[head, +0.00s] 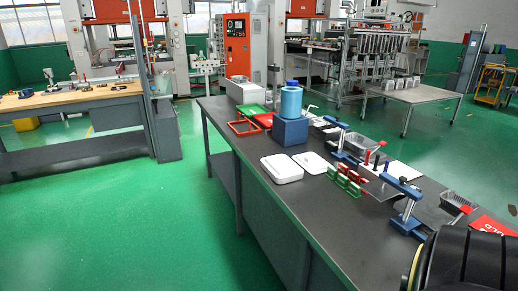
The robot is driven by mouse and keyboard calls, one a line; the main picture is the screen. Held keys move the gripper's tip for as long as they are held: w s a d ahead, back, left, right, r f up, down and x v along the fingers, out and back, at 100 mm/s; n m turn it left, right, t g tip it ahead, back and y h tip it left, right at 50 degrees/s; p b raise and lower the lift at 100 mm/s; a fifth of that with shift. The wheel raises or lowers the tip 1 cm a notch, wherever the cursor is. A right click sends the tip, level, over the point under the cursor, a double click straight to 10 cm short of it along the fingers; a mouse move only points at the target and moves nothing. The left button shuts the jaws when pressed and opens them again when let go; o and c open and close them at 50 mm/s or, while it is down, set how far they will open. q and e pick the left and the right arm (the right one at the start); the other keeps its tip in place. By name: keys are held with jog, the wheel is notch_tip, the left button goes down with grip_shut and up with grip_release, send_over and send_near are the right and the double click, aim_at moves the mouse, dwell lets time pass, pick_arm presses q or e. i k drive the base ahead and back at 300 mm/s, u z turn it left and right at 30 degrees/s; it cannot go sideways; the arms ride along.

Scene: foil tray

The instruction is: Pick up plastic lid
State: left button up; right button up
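Two white items lie side by side on the dark workbench (262,189). The left one is a white rounded box-like item (282,169) with a flat top, near the bench's front edge. The right one is a flatter white piece (315,163) with rounded corners, which looks like a plastic lid. They are too small to tell for sure which is the lid. Two greyish trays, one behind the red and green stands (347,184) and one farther right (454,202), may be foil. Neither gripper is in view; only a black rounded part of mine shows at the bottom right.
A blue cylinder (291,101) stands on a blue block (290,132) behind the white items. Blue clamp-like fixtures (402,188) stand to the right. A red frame (244,127) and a red sign (492,228) lie on the bench. Green floor (120,220) is clear at left.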

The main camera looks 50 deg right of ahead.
aim_at(312, 163)
jog(key=i, duration=1.45)
jog(key=z, duration=2.15)
jog(key=i, duration=0.95)
jog(key=u, duration=0.05)
